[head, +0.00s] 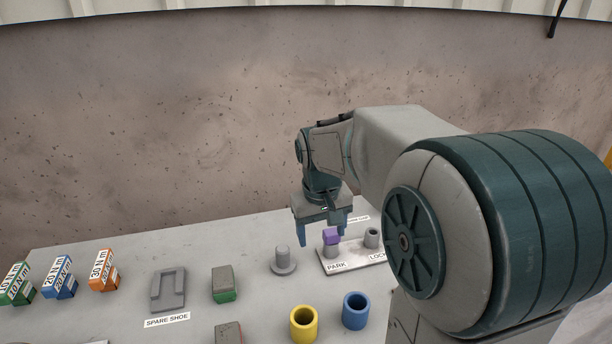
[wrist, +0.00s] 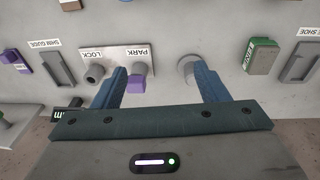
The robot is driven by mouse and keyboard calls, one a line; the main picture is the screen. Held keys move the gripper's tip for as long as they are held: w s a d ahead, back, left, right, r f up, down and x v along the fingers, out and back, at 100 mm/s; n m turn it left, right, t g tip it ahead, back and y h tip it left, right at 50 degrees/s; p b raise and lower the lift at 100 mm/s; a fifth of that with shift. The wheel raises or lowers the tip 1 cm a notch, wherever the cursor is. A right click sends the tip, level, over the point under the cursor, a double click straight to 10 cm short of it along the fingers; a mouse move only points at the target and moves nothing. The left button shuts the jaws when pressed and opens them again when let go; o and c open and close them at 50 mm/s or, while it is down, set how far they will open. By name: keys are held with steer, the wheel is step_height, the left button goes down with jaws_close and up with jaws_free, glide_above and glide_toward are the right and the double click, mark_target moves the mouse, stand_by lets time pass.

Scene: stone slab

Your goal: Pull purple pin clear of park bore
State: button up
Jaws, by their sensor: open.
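The purple pin (head: 331,236) stands upright in the grey park bore (head: 335,253), with its purple head above the bore. It also shows in the wrist view (wrist: 136,86). The lock bore (head: 371,236) is just right of it, with a dark opening and no pin visible in it. My gripper (head: 325,236) points down with its blue fingers apart and empty. In the wrist view, the purple pin lies between the open fingers (wrist: 158,69), closer to the left finger. I cannot tell from these views how far the fingertips are above the plate.
A grey flanged post (head: 283,261) stands left of the plate, near the right finger in the wrist view. Yellow (head: 304,323) and blue (head: 356,310) hollow cylinders stand in front. A grey-green block (head: 223,284), spare shoe fixture (head: 168,289) and several labelled boxes lie left. A wall rises behind.

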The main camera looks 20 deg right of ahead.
steer(key=g+p, duration=0.1)
steer(key=p, duration=0.2)
glide_above(332, 231)
step_height(332, 231, down, 2)
steer(key=shift+y, duration=0.4)
step_height(332, 231, down, 14)
steer(key=shift+f+p, duration=0.25)
steer(key=shift+p, duration=0.85)
steer(key=shift+c, duration=0.4)
steer(key=c, duration=1.1)
steer(key=shift+r, duration=0.15)
steer(key=shift+r+p, duration=1.7)
steer(key=shift+r, duration=1.1)
steer(key=shift+r, duration=0.1)
